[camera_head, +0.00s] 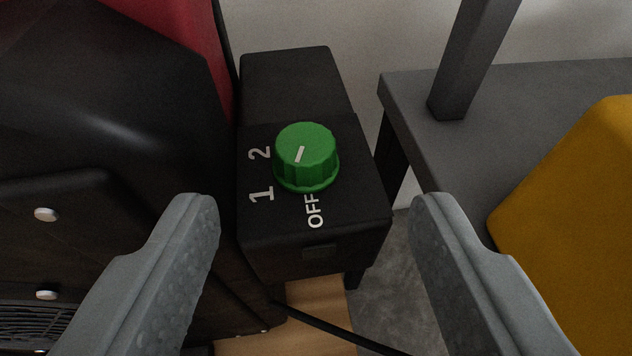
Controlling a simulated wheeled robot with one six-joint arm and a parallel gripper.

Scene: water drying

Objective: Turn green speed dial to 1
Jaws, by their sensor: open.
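The green speed dial (307,158) is a ribbed round knob on top of a black box (355,205). My gripper (313,202) is open, with one grey finger at lower left and the other at lower right. The dial shows in the gap between them, a little beyond the fingertips, and neither finger appears to touch it.
A large black and red machine body (110,120) fills the left side, close to the box. A grey table or bench (560,130) with a post and a yellow object (580,200) stand at right. A dark cable (325,325) runs below the box.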

